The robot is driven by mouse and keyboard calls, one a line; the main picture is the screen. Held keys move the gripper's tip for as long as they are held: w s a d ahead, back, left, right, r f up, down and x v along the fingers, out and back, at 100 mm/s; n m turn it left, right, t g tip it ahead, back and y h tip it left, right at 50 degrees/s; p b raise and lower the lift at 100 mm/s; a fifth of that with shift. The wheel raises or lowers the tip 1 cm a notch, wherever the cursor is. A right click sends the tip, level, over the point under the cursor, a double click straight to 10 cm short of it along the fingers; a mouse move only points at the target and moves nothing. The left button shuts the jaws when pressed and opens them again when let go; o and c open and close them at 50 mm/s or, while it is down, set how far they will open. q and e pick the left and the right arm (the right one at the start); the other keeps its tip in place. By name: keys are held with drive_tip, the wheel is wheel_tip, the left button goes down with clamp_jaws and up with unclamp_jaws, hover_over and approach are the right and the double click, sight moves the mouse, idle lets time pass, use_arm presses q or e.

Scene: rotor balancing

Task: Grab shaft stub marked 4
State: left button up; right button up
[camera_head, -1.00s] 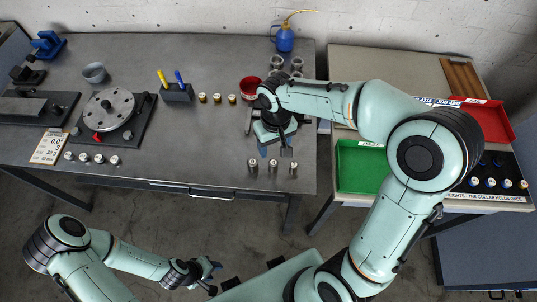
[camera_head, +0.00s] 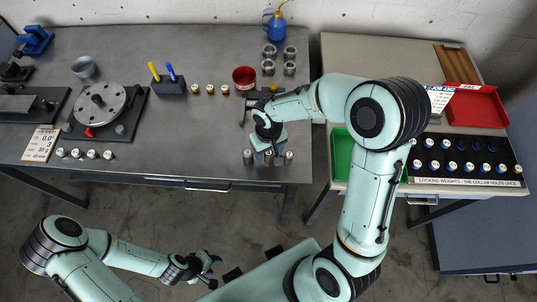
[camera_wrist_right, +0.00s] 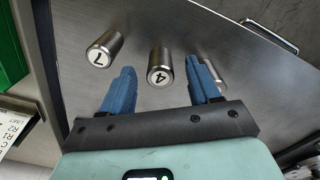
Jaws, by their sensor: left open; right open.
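The shaft stub marked 4 (camera_wrist_right: 160,65) is a short metal cylinder with a white numbered end, in the middle of the right wrist view. My right gripper (camera_wrist_right: 161,88) is open, with one blue finger on each side of this stub and a gap showing on both sides. In the head view the stub (camera_head: 268,158) is the middle one of a row near the table's front edge, partly under my right gripper (camera_head: 269,148). My left gripper (camera_head: 212,265) is open and empty, low in front of the table.
A stub marked 7 (camera_wrist_right: 104,48) stands left of the left finger in the wrist view. Another stub (camera_wrist_right: 216,72) is partly hidden behind the right finger. A green bin (camera_head: 342,160) is to the right. The table's front edge is close to the row.

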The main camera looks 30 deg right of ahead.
drive_tip(key=shift+f, duration=0.85)
clamp_jaws()
drive_tip(key=shift+r, duration=0.15)
